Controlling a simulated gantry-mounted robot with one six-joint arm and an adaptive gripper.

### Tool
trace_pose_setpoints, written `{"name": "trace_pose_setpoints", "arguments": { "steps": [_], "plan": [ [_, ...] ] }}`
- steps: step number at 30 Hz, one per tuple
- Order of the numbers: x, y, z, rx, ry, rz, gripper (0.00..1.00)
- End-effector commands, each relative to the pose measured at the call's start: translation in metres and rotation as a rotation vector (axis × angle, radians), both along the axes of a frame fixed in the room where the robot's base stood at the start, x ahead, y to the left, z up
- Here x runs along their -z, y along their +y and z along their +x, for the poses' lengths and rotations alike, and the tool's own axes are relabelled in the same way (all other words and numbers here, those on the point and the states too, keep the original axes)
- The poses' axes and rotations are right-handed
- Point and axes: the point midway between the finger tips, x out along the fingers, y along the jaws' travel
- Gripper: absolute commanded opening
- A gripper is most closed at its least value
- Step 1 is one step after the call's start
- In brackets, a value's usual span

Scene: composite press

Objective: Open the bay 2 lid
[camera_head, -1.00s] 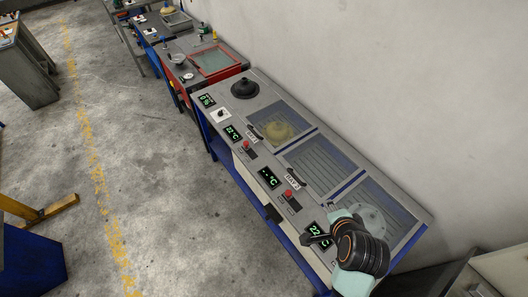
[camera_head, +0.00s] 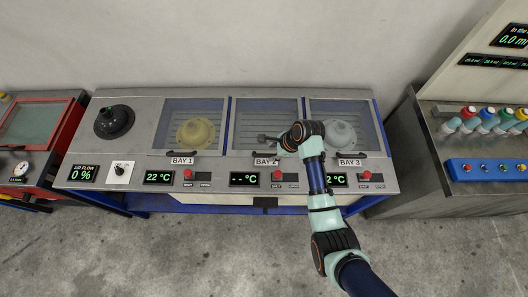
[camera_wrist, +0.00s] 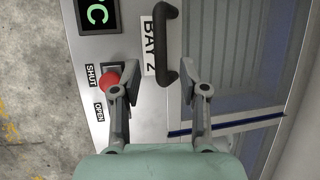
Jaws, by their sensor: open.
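The bay 2 lid (camera_head: 267,115) is a glass panel in the middle of the bench top, and it looks closed. Its black handle (camera_wrist: 164,45) stands at the front edge beside the BAY 2 label (camera_wrist: 149,48) in the wrist view. My gripper (camera_head: 268,139) is over the front part of bay 2. In the wrist view my open, empty gripper (camera_wrist: 152,88) has one finger on each side of the line of the handle. The handle's near end lies near the gap between the fingertips; contact cannot be told. The bay 2 red knob (camera_wrist: 108,79) sits by the SHUT and OPEN marks, close to the left finger.
The bay 1 lid (camera_head: 194,108) covers a yellow dome shape, and the bay 3 lid (camera_head: 352,112) covers a grey one partly behind my arm. A black round fitting (camera_head: 114,121) stands at the left. Coloured bottles (camera_head: 487,117) stand on the right bench.

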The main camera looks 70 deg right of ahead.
Motion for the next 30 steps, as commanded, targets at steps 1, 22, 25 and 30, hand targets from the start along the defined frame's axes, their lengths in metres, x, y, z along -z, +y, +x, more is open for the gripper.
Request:
{"name": "trace_pose_setpoints", "arguments": {
  "steps": [1, 22, 25, 30],
  "plan": [
    [0.013, 0.000, 0.005, -0.002, 0.001, 0.002, 0.43],
    [0.044, -0.001, 0.021, -0.002, 0.001, -0.002, 0.17],
    [0.044, -0.001, 0.021, -0.002, 0.001, -0.002, 0.00],
    [0.044, -0.001, 0.021, -0.002, 0.001, -0.002, 0.00]
  ]
}}
